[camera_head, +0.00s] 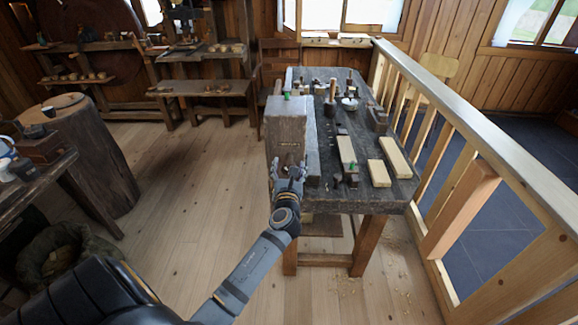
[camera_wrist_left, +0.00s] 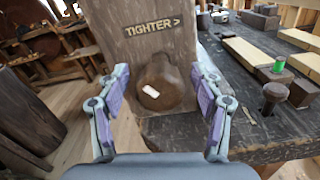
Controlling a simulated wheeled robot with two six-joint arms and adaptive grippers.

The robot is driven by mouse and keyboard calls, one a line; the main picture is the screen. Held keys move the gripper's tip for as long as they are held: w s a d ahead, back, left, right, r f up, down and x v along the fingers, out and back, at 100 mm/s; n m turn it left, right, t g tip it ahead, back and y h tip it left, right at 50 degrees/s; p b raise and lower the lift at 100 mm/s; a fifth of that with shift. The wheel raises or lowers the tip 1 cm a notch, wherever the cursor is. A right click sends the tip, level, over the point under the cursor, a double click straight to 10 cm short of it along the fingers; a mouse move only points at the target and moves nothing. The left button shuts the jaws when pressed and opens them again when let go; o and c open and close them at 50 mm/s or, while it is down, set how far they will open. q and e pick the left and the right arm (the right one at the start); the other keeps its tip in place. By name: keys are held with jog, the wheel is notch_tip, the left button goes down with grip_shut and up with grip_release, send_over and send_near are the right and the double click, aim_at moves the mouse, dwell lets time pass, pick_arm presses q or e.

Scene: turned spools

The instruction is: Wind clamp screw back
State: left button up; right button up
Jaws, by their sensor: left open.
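The clamp's upright wooden block (camera_head: 287,121) stands at the near left end of the workbench (camera_head: 345,198). In the left wrist view its face carries the sign "TIGHTER >" (camera_wrist_left: 160,27). Below the sign is a round brown knob (camera_wrist_left: 159,83) with a pale mark, which I take for the clamp screw's head. My left gripper (camera_head: 288,172) is in front of this face. In the left wrist view the left gripper (camera_wrist_left: 160,100) is open, one finger on each side of the knob, with clear gaps and no contact seen. My right gripper is not in view.
Pale boards (camera_head: 396,158) and several tools lie on the bench to the right. A dark peg (camera_wrist_left: 272,95) stands near the bench edge. A wooden railing (camera_head: 480,125) runs along the right. The floor (camera_head: 180,200) to the left is clear.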

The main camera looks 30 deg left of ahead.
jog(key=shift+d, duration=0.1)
pick_arm(q)
jog(key=shift+c, duration=0.9)
jog(key=c, duration=1)
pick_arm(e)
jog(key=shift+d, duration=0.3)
pick_arm(q)
jog(key=shift+n, duration=0.3)
